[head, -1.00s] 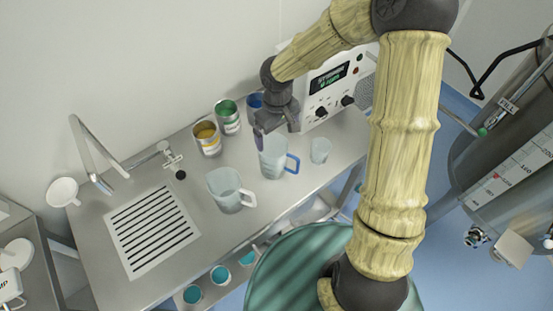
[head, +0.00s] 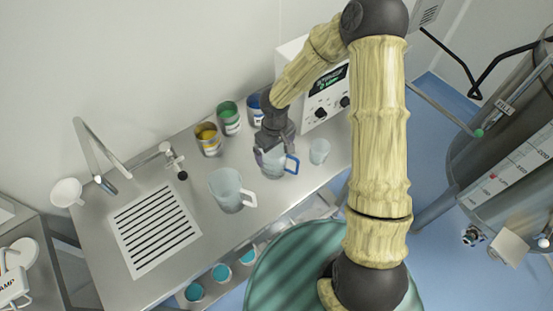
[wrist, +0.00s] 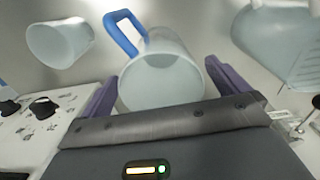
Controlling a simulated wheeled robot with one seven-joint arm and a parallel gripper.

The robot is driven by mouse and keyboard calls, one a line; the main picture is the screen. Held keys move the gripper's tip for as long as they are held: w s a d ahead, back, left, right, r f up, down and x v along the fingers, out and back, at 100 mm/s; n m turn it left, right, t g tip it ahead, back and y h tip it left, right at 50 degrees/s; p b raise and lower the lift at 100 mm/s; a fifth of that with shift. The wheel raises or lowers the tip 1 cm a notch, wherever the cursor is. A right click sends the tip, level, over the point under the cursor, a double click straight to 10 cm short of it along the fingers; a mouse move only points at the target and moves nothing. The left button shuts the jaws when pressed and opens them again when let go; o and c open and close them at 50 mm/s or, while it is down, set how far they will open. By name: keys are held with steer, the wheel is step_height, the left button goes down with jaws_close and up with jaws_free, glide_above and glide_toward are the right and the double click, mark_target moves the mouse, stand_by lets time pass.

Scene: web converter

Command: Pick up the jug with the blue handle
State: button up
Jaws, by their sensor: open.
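The jug with the blue handle (head: 272,160) stands on the steel counter, partly hidden by my gripper in the head view. In the wrist view the translucent jug (wrist: 162,80) shows between the fingers, with its blue handle (wrist: 122,33) pointing to the upper left. My gripper (wrist: 160,85) is open, with one purple finger on either side of the jug's body. I cannot tell whether the fingers touch it. In the head view my gripper (head: 271,151) is right over the jug.
A jug with a white handle (head: 229,190) stands to the left and a small beaker (head: 319,151) to the right. Yellow (head: 208,138) and green (head: 229,117) cans and a control box (head: 322,95) stand behind. A drain grate (head: 155,228) is at left.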

steer(key=shift+f, duration=0.95)
steer(key=c, duration=1.1)
steer(key=shift+c, duration=0.2)
steer(key=shift+r, duration=0.1)
step_height(320, 180, up, 10)
steer(key=b, duration=0.1)
steer(key=shift+w, duration=0.1)
